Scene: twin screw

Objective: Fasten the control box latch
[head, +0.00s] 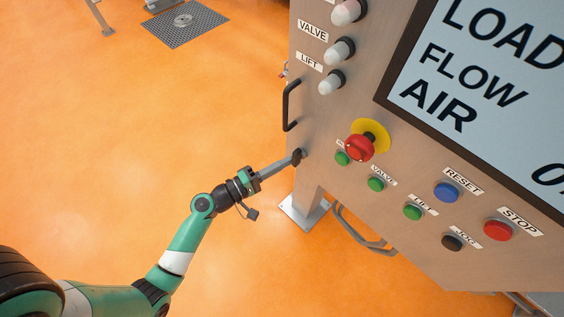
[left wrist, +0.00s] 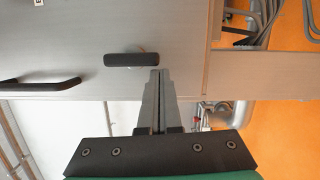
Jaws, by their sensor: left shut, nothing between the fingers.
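The control box (head: 330,120) is a grey metal cabinet on the right of the head view. Its latch (head: 298,156) is a small dark handle low on the box's left side, below a black bar handle (head: 291,105). In the left wrist view the latch (left wrist: 131,60) is a short black bar lying across the picture on the grey panel. My left gripper (head: 288,162) is shut and empty, its fingertips close to the latch. In the left wrist view the fingertips (left wrist: 160,72) are just below the latch's right end; I cannot tell whether they touch. My right gripper is out of view.
The box's front carries a red emergency button (head: 359,147), several coloured buttons and lamps, and a screen (head: 480,80). A metal foot (head: 304,211) and a curved grey tube (head: 362,230) are below. The orange floor to the left is mostly clear.

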